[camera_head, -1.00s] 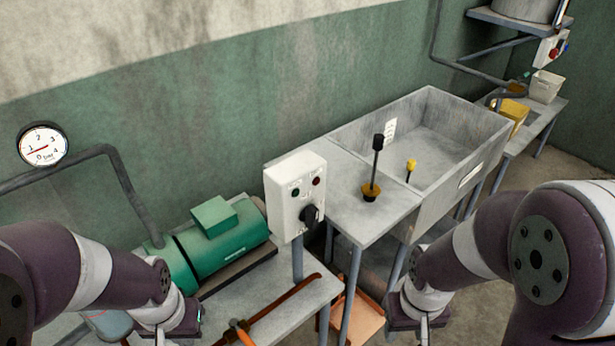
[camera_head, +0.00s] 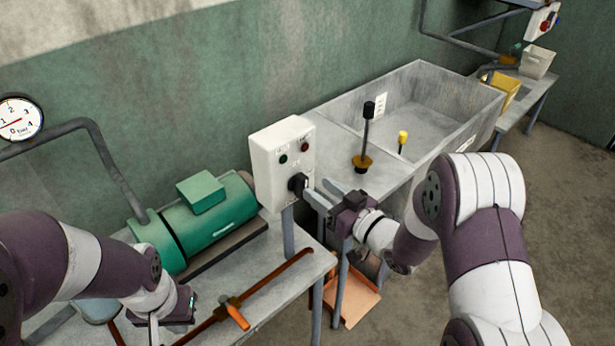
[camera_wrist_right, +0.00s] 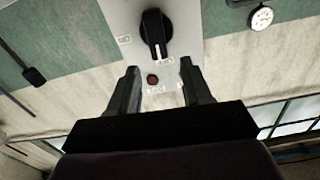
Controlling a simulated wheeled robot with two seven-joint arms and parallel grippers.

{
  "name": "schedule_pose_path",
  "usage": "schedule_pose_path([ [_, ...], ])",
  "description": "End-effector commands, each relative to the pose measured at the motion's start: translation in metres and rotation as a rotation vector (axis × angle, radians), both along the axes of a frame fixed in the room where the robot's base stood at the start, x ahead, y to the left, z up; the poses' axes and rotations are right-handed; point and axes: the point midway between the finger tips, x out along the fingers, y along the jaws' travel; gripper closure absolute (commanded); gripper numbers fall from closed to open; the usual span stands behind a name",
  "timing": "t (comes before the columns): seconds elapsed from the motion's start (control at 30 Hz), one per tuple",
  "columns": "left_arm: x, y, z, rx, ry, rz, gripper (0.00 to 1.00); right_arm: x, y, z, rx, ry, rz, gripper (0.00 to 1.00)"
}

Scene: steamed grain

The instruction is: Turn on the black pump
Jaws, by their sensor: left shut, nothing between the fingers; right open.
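No black pump shows; a green pump-like motor (camera_head: 215,225) sits left of the box. My right gripper (camera_head: 320,193) is open and empty, its fingers pointing at the knob, close in front of it. In the right wrist view the knob (camera_wrist_right: 155,32) lies beyond the open fingers (camera_wrist_right: 160,75), its white mark towards a label. My left gripper (camera_head: 154,335) is shut and empty over the table at lower left; its tips are partly hidden.
A black lever (camera_head: 366,135) on a brass base stands right of the box, by a grey basin (camera_head: 470,105). A gauge (camera_head: 18,118) hangs at left.

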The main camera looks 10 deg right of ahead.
Motion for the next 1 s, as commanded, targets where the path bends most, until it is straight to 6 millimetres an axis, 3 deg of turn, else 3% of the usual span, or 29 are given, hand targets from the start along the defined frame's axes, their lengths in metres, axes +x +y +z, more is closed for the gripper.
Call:
schedule_pose_path([
  [0.23,0.0,0.0,0.01,0.0,0.0,0.0,1.0,0.034,0.024,0.001,-0.001,0.0,0.0,0.51],
  [0.63,0.0,0.0,0.01,0.0,0.0,0.0,1.0,0.041,0.03,-0.001,-0.001,0.002,-0.002,0.51],
  [0.67,0.0,0.0,0.01,0.0,0.0,0.0,1.0,0.041,0.03,-0.001,-0.001,0.002,-0.002,0.58],
  [0.8,0.0,0.0,0.01,0.0,0.0,0.0,1.0,0.041,0.03,-0.001,-0.001,0.002,-0.002,1.0],
  [1.0,0.0,0.0,0.01,0.0,0.0,0.0,1.0,0.041,0.029,0.0,0.0,0.002,-0.002,1.0],
])
